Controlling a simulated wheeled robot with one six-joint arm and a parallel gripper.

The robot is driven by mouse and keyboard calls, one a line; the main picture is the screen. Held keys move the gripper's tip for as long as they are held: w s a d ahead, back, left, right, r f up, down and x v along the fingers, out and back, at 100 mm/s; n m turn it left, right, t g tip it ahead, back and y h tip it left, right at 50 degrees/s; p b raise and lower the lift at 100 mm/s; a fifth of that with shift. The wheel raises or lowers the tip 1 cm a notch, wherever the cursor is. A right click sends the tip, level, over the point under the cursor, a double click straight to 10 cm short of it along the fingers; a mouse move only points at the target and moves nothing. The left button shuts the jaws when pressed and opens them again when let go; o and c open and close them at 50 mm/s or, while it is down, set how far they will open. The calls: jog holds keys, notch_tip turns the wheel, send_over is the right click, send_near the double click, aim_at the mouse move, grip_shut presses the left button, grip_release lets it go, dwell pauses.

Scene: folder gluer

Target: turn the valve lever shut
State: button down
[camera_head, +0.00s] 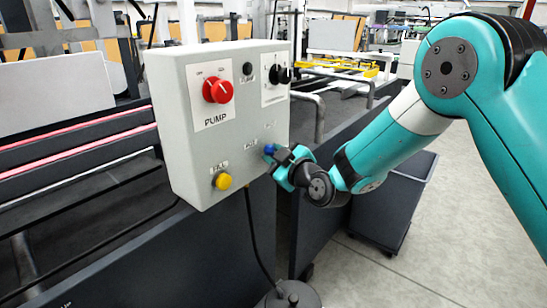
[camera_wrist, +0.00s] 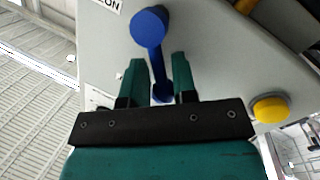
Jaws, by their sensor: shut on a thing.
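The blue valve lever (camera_head: 270,149) is on the front of a grey control box, near its lower right edge. In the wrist view the lever (camera_wrist: 150,24) shows a large round end at the top and a thin arm running down between my fingers. My gripper (camera_wrist: 159,70) has one dark green finger on each side of this arm and is shut on it. In the head view my gripper (camera_head: 279,155) reaches the lever from the right and hides part of it. The arm's lower end is partly hidden by my gripper.
The grey box (camera_head: 180,150) also carries a red rotary knob (camera_head: 218,90) marked PUMP, black knobs (camera_head: 279,75) and a yellow button (camera_head: 222,180). The yellow button (camera_wrist: 270,108) is right of my gripper in the wrist view. Dark machine rails lie behind; open floor is at right.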

jog(key=shift+w+d+r+m+g+b, duration=0.1)
jog(key=shift+w+d+r+m+g, duration=0.2)
jog(key=shift+m, duration=0.7)
jog(key=shift+w+d+r+m+g+b, duration=0.1)
jog(key=shift+w+d+m+g, duration=0.2)
jog(key=shift+m, duration=0.7)
jog(key=shift+w+d+r+m+g+b, duration=0.15)
jog(key=shift+w+m+g, duration=0.2)
jog(key=shift+m, duration=0.65)
jog(key=shift+w, duration=0.1)
jog(key=c, duration=0.9)
grip_release()
jog(key=shift+c, duration=0.2)
jog(key=b+v, duration=0.4)
jog(key=v, duration=1.3)
jog(key=shift+r, duration=0.25)
